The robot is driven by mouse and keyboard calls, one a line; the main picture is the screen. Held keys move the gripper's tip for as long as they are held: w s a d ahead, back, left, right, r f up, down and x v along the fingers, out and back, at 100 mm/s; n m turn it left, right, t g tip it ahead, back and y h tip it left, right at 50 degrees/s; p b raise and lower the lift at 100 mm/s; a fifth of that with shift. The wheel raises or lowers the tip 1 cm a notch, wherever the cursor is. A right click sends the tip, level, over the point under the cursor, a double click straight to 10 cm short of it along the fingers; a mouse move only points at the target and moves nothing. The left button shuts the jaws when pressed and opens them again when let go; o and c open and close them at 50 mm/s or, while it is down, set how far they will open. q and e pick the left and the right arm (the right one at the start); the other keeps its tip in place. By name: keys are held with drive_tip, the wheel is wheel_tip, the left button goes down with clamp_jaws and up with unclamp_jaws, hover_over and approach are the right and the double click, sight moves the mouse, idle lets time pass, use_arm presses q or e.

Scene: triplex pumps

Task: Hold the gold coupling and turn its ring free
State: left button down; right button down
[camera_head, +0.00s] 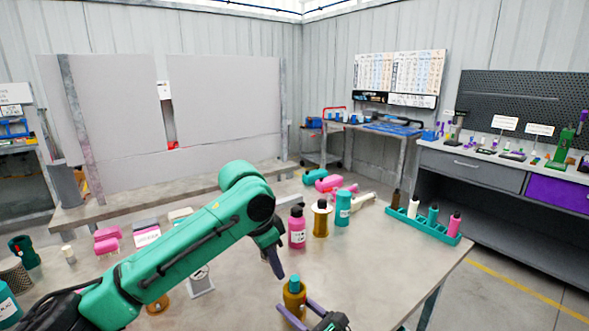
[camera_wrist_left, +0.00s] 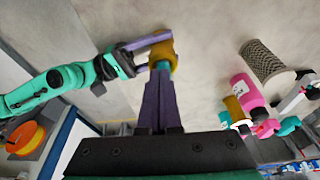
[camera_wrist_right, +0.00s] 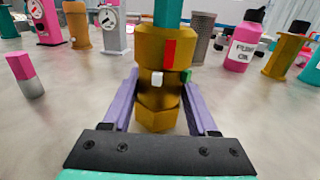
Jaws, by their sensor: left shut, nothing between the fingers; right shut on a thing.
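The gold coupling (camera_head: 294,301) stands upright near the table's front edge, with a teal part (camera_head: 294,280) on top. My right gripper (camera_head: 304,312) is shut on its lower body. In the right wrist view the purple fingers flank the gold coupling (camera_wrist_right: 158,85); a red mark, a white tab and a green tab show on it. My left gripper (camera_head: 279,270) points down just above and left of the coupling, shut and empty. In the left wrist view its fingers (camera_wrist_left: 161,72) lie in front of the teal part; contact is unclear.
A pink bottle (camera_head: 297,228), a gold spool-shaped part (camera_head: 321,219) and a teal bottle (camera_head: 343,209) stand behind the coupling. A teal rack (camera_head: 422,224) with several small bottles is at the right. Table between rack and coupling is clear. Several parts stand at the left.

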use_arm(q)
wheel_tip(320, 180, down, 7)
drive_tip(key=n, duration=0.1)
drive_tip(key=shift+s+f+y, duration=0.15)
drive_tip(key=shift+s+y, duration=0.15)
drive_tip(key=shift+s, duration=0.05)
drive_tip(key=shift+w+d, duration=0.35)
idle(0.6)
drive_tip(key=shift+w+a, duration=0.15)
drive_tip(key=shift+w, duration=0.05)
drive_tip(key=shift+w+a, duration=0.1)
drive_tip(key=shift+w, duration=0.1)
use_arm(e)
drive_tip(key=shift+a, duration=0.1)
idle(0.4)
use_arm(q)
drive_tip(key=shift+a, duration=0.15)
